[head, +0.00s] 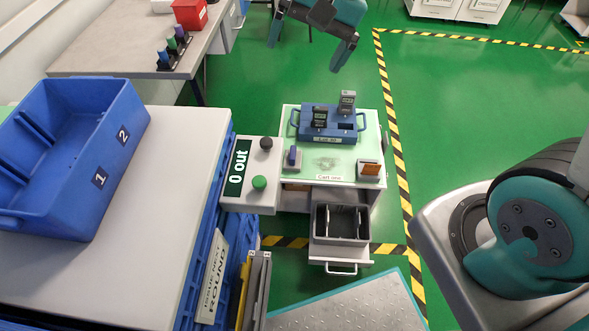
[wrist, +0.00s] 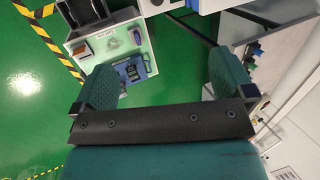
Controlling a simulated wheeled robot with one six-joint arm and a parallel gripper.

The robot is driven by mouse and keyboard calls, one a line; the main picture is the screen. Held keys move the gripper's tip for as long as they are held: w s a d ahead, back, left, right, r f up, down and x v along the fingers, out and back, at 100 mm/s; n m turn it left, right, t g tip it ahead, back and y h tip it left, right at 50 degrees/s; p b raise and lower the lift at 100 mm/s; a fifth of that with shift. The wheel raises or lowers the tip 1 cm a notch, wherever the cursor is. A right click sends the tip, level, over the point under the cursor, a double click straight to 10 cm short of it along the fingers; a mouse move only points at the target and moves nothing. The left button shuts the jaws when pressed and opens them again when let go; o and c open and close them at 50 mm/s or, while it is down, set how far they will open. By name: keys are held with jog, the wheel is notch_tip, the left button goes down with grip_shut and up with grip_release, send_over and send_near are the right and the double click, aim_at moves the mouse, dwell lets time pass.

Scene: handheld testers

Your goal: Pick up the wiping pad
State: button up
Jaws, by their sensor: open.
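What looks like the wiping pad, a small grey block with an upright blue handle (head: 292,157), stands on the left of the pale green cart top (head: 340,178). A faint smudge (head: 327,163) lies to its right. In the wrist view a small dark shape (wrist: 137,37) near the cart edge may be the pad, but I cannot be sure. My gripper (head: 305,55) is open and empty, high up beyond the back of the cart and apart from the pad. Its two teal fingers also show wide apart in the wrist view (wrist: 163,68).
A blue tray (head: 313,134) with grey testers stands at the back of the cart top. An orange item in a white holder (head: 369,169) sits at the front right. A panel marked "0 out" (head: 240,190) adjoins the left. The open drawer (head: 341,250) juts forward.

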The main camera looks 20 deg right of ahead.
jog(key=w+d+f+m+b, duration=0.3)
jog(key=w+f+m+b, duration=0.3)
jog(key=f, duration=0.6)
jog(key=w+d+f+m+b, duration=0.25)
jog(key=w+f+m, duration=0.35)
jog(key=f, duration=0.6)
jog(key=m+t+b, duration=0.1)
jog(key=m+b, duration=0.5)
send_near(294, 152)
jog(key=b+x, duration=0.4)
jog(key=x, duration=0.1)
jog(key=shift+w+a+f, duration=0.1)
jog(key=shift+a, duration=0.15)
jog(key=b+x, duration=0.3)
jog(key=x, duration=0.2)
jog(key=shift+f, duration=0.35)
jog(key=shift+r, duration=0.1)
jog(key=c, duration=1)
